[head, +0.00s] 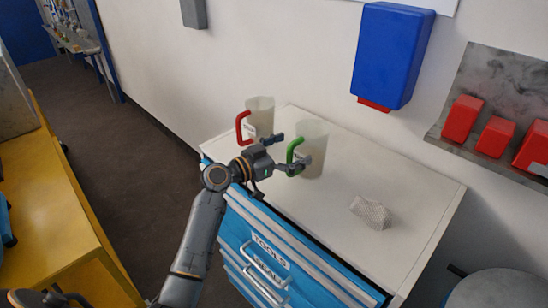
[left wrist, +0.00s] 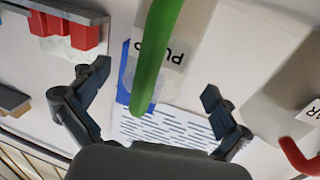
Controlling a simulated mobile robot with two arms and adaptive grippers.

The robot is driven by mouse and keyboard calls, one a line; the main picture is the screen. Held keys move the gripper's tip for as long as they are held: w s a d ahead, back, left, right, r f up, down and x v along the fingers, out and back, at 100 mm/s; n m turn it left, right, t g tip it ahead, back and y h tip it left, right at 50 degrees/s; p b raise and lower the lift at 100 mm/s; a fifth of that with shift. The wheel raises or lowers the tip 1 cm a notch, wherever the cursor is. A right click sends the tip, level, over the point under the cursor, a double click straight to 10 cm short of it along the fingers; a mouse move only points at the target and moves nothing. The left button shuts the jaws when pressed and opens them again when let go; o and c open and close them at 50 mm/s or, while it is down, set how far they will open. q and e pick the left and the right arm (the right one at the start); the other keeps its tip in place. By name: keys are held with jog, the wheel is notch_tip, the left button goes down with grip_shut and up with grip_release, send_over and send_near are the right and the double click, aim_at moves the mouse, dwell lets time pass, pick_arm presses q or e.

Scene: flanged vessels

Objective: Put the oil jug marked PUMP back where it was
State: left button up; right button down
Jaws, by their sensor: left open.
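The jug marked PUMP is a pale, translucent jug (head: 313,150) with a green handle (head: 294,150), upright on the white top of a blue drawer cabinet. Its label (left wrist: 172,52) reads PUMP upside down in the left wrist view. My left gripper (head: 287,154) is open at the handle. In the left wrist view the green handle (left wrist: 155,55) lies between the spread fingers, with gaps on both sides. A second pale jug (head: 262,114) with a red handle stands behind and left; its label is only partly readable. My right gripper is not in view.
A crumpled whitish cloth or paper (head: 371,213) lies on the cabinet top (head: 415,205), which is otherwise clear to the right. A blue dispenser (head: 391,54) and a shelf of red bins (head: 495,136) hang on the wall. A yellow bench (head: 62,215) stands at left.

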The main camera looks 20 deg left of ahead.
pick_arm(q)
jog(key=b+v, duration=0.2)
jog(key=v, duration=0.7)
jog(key=shift+s+a, duration=0.1)
jog(key=shift+s, duration=0.05)
